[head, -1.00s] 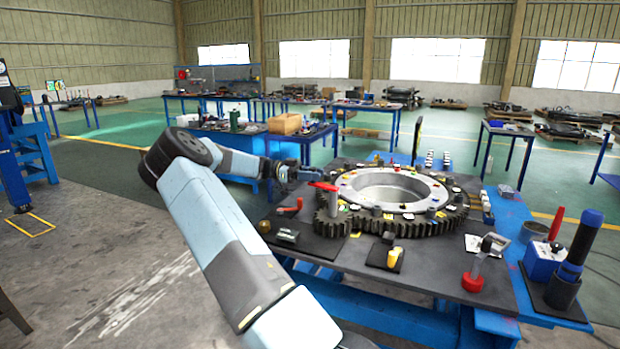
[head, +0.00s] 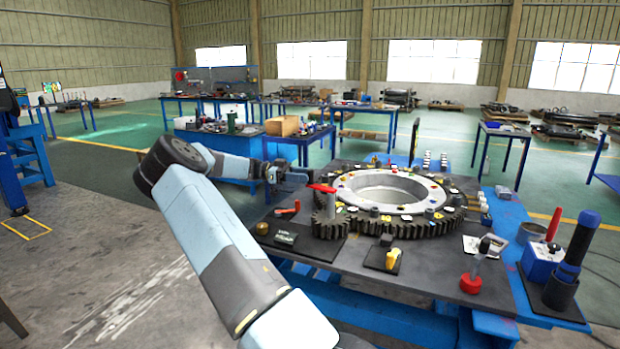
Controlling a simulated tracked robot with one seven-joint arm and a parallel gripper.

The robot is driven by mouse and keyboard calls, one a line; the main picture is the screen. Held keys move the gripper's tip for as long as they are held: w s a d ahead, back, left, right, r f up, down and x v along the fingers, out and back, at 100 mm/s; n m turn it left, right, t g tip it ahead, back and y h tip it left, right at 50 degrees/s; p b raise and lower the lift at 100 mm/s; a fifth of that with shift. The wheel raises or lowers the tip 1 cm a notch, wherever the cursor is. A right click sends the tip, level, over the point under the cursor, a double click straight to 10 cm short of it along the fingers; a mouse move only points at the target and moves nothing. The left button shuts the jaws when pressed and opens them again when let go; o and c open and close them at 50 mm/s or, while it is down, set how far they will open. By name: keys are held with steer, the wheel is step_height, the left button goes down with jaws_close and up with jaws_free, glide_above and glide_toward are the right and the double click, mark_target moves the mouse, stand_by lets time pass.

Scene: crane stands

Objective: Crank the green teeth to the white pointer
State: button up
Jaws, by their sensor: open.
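A large dark ring gear (head: 437,226) lies flat on the table, with a pale metal ring (head: 349,192) on top. A small dark pinion gear (head: 328,225) meets its left front edge. A red crank handle (head: 322,188) sits on top of the pinion's post. My gripper (head: 290,175) is open and empty above the table's back left part, to the left of and beyond the red handle, apart from it. Its fingers are small and dark here. I cannot make out the green teeth or the white pointer among the small coloured pieces on the gear.
The dark table top (head: 440,290) has a blue frame. A red-based grey handle (head: 472,283), a yellow piece (head: 392,257), a small red lever (head: 288,209) and a brass knob (head: 262,229) stand near the front. A blue-topped black tool (head: 576,245) rises at the right.

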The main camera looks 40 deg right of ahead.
steer(key=v, duration=1)
steer(key=shift+w+a, duration=0.2)
steer(key=shift+f, duration=0.1)
steer(key=s+a+r+n+t+y, duration=0.2)
steer(key=s+r+n+t+y, duration=0.15)
steer(key=s+n, duration=0.3)
steer(key=s+a+r+n+t+y, duration=0.2)
steer(key=s+n+t, duration=0.3)
steer(key=s, duration=0.3)
steer(key=s+a+r+n+t+y, duration=0.2)
steer(key=s+a+n+t, duration=0.4)
steer(key=s+a+n, duration=0.3)
steer(key=s+a+r+n+t+y, duration=0.2)
steer(key=s+a+n+t, duration=0.4)
steer(key=s+a, duration=1.1)
steer(key=shift+a+r+n, duration=0.35)
steer(key=shift+a+n, duration=0.9)
steer(key=shift+n, duration=0.2)
steer(key=shift+s, duration=0.15)
